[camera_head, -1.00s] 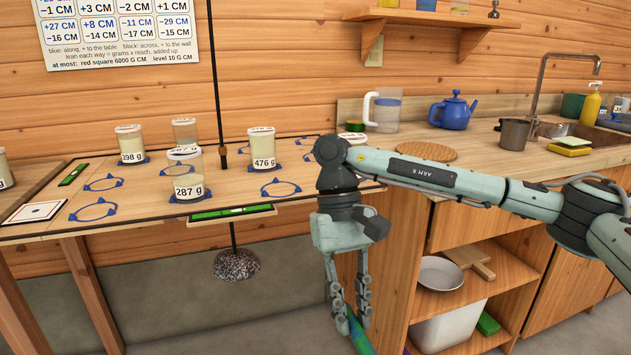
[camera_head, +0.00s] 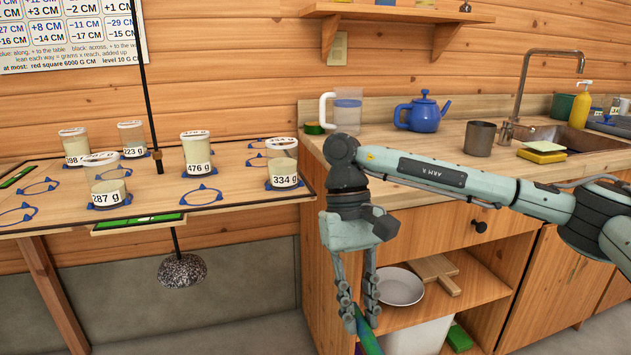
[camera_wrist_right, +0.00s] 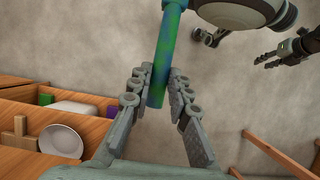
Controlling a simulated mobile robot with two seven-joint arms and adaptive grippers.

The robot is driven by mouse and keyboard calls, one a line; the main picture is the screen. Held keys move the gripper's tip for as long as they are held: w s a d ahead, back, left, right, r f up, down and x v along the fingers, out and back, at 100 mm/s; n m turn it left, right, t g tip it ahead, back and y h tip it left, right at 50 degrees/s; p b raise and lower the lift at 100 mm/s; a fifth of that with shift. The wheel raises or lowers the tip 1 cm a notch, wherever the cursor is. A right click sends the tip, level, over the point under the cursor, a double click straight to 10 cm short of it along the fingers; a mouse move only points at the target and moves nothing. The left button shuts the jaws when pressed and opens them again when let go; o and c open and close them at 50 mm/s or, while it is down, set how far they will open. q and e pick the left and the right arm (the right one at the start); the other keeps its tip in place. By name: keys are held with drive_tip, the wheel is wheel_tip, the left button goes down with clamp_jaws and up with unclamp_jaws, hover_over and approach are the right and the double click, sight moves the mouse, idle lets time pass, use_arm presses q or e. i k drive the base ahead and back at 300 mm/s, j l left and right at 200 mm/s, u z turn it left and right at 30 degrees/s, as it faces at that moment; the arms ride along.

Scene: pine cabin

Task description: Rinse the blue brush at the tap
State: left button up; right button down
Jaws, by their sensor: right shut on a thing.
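My right gripper (camera_head: 360,312) hangs low in front of the counter's open shelves. It is shut on the blue brush (camera_head: 368,338), whose handle is blue with green smears. In the right wrist view the handle (camera_wrist_right: 168,50) sits between the fingers of the right gripper (camera_wrist_right: 156,98); the bristle end is not clear. The tap (camera_head: 523,85) stands at the back right over the sink (camera_head: 578,134), well away from the brush. My left gripper (camera_wrist_right: 272,60) shows small at the right of the wrist view; its opening is unclear.
A grey cup (camera_head: 479,139), a sponge (camera_head: 541,148) and a yellow soap bottle (camera_head: 580,108) stand near the sink. A blue teapot (camera_head: 422,115) and a clear pitcher (camera_head: 348,112) stand further left. A table (camera_head: 60,215) with several weighted jars stands at left.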

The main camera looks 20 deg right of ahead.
sight(507, 124)
drive_tip(key=l, duration=2.5)
drive_tip(key=k+l, duration=0.1)
drive_tip(key=l, duration=2.35)
